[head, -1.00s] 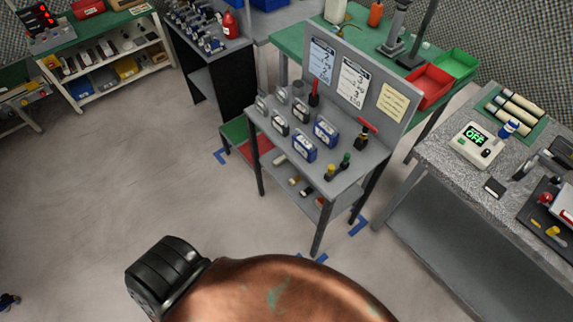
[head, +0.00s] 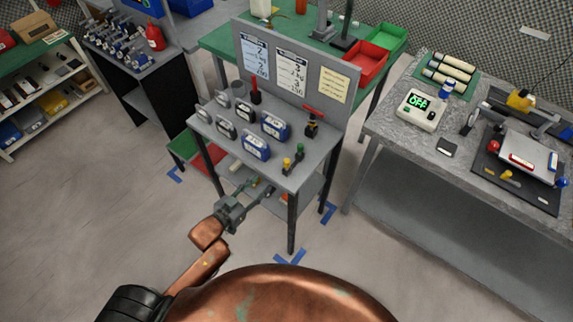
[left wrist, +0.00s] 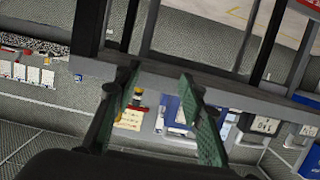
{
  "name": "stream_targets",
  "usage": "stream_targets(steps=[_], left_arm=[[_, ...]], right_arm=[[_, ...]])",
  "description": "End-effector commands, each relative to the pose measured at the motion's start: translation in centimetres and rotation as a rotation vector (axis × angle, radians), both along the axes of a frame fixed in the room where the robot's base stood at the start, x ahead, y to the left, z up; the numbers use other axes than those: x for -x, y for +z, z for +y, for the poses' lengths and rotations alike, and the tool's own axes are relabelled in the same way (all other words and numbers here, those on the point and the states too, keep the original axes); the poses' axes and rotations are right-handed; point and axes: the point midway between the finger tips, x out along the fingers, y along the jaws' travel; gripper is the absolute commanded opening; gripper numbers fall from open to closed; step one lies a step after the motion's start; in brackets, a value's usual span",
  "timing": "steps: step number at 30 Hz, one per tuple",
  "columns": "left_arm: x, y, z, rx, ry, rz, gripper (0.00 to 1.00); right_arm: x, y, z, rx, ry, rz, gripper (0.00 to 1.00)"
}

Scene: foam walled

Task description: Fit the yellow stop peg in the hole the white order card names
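My left gripper (head: 260,190) is open and empty beside the front edge of the small grey table (head: 235,155). Its green-padded fingers stand apart in the left wrist view (left wrist: 160,76). A yellow-topped peg (head: 287,164) stands beside a green one at the table's front right corner. Another yellow peg (head: 506,175) is on the black fixture plate (head: 530,200) on the right bench. I cannot tell which is the stop peg. Two white cards (head: 256,57) (head: 292,72) hang on the table's back panel; their print is too small to read surely. The hole is not discernible. My right gripper is out of view.
Several blue-and-grey meters (head: 255,146) and a red-handled tool (head: 313,120) stand on the small table. Red and green trays (head: 367,65) lie behind. Floor at left is clear.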

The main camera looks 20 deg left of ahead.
Motion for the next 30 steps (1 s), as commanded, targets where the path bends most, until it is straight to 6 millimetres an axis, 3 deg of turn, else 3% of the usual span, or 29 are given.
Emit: stream_targets(steps=[1,3,8,14,30], left_arm=[[0.0,2.7,-1.2,0.022,-0.035,-0.049,0.37],[-0.2,5.7,-2.7,0.055,-0.082,-0.117,0.37],[-0.3,8.6,-4.3,0.105,-0.148,-0.204,0.37],[-1.9,9.2,-5.5,0.119,-0.162,-0.223,0.37],[-7.0,8.4,-8.4,0.116,-0.159,-0.220,0.37]], right_arm=[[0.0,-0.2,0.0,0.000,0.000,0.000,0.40],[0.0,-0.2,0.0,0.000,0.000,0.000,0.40],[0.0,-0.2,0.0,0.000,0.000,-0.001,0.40],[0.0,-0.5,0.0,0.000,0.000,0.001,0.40],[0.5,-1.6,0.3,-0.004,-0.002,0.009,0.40]])
